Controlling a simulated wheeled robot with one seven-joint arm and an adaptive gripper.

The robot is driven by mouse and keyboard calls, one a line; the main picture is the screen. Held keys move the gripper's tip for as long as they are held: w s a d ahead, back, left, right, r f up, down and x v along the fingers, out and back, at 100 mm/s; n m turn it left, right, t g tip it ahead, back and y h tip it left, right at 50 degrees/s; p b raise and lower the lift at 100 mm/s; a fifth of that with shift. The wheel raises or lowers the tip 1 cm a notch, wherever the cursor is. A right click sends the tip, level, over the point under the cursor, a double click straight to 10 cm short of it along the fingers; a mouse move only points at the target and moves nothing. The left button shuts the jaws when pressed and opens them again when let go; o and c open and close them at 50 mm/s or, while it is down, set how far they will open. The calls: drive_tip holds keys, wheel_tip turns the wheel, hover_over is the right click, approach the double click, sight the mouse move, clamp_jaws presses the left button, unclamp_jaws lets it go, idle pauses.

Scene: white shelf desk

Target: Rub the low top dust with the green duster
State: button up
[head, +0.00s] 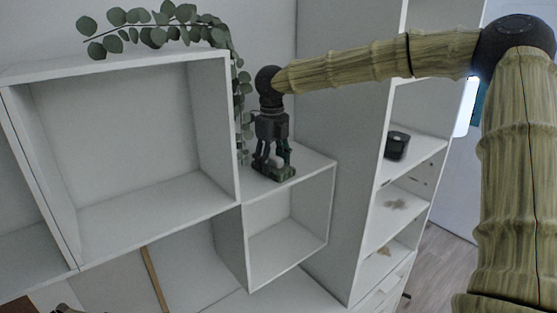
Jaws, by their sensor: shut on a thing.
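My gripper (271,160) points down from the end of my arm and is shut on the green duster (279,175). The duster is a small dark green block, and the gripper's fingers cover part of it. It is at the top surface of the low cubby (311,164), near its front edge; whether it touches the surface is hard to tell. I cannot make out dust on this low top, as the gripper and duster hide part of it. Dark smudges (396,204) show on a shelf of the tall unit at right.
A taller open cubby (218,130) stands directly left of the low top. A trailing leafy plant (160,31) hangs down beside the gripper. The tall shelf unit (345,200) rises at right, with a small black object (397,146) on one shelf. A brown stick (154,279) leans below.

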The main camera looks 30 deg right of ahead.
sight(291, 164)
drive_tip(key=shift+s+a, duration=0.2)
drive_tip(key=shift+a, duration=1.35)
drive_tip(key=shift+d, duration=0.25)
drive_tip(key=shift+w+d, duration=0.25)
drive_tip(key=shift+d, duration=0.65)
drive_tip(key=shift+w+d+f, duration=0.1)
drive_tip(key=shift+w+d, duration=0.1)
drive_tip(key=shift+d, duration=1.15)
drive_tip(key=shift+w+d+r, duration=0.1)
drive_tip(key=shift+w+d, duration=0.1)
drive_tip(key=shift+d, duration=1.1)
drive_tip(key=shift+w+d+f, duration=0.1)
drive_tip(key=shift+w+d, duration=0.1)
drive_tip(key=shift+d, duration=1.15)
drive_tip(key=shift+s+a, duration=0.3)
drive_tip(key=shift+a, duration=1.45)
drive_tip(key=shift+s+a, duration=0.25)
drive_tip(key=shift+a, duration=1.45)
drive_tip(key=shift+s+a, duration=0.3)
drive_tip(key=shift+a, duration=1.45)
drive_tip(key=shift+r, duration=4.15)
